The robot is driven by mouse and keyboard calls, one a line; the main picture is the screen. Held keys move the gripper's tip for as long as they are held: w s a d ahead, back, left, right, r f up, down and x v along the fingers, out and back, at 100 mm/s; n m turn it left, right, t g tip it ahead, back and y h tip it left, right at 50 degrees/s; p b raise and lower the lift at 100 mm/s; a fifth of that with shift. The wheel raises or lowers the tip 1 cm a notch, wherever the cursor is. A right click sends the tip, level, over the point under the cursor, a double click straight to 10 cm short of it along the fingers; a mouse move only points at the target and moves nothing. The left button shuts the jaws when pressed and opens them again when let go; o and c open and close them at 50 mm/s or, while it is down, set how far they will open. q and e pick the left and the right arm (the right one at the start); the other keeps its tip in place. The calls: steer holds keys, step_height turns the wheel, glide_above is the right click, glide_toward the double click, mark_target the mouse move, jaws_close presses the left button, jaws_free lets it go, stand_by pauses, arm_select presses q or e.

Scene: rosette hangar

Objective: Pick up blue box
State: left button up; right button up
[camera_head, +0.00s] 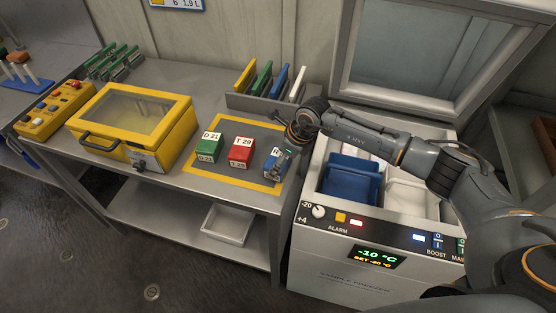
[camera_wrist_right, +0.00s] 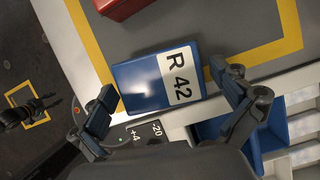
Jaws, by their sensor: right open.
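The blue box (camera_head: 276,163) stands at the right end of a row of boxes on the yellow-framed mat (camera_head: 230,176). In the right wrist view its blue top with a white "R 42" label (camera_wrist_right: 158,82) faces me. My right gripper (camera_head: 284,147) is over the blue box and partly hides it in the head view. In the right wrist view its open fingers (camera_wrist_right: 164,82) are apart, one on each side of the box. I cannot tell whether they touch it. My left gripper is not in the head view.
A green box (camera_head: 209,148) and a red box (camera_head: 241,152) stand left of the blue box. A rack (camera_head: 262,103) of coloured plates is behind. A yellow lidded case (camera_head: 135,125) is at left. The open freezer (camera_head: 352,275) with a blue bin (camera_head: 350,181) is at right.

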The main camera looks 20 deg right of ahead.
steer(key=shift+w+a+f, duration=0.15)
steer(key=shift+f, duration=0.25)
steer(key=shift+c, duration=0.2)
steer(key=c, duration=1.1)
steer(key=shift+o, duration=0.2)
steer(key=shift+r, duration=0.15)
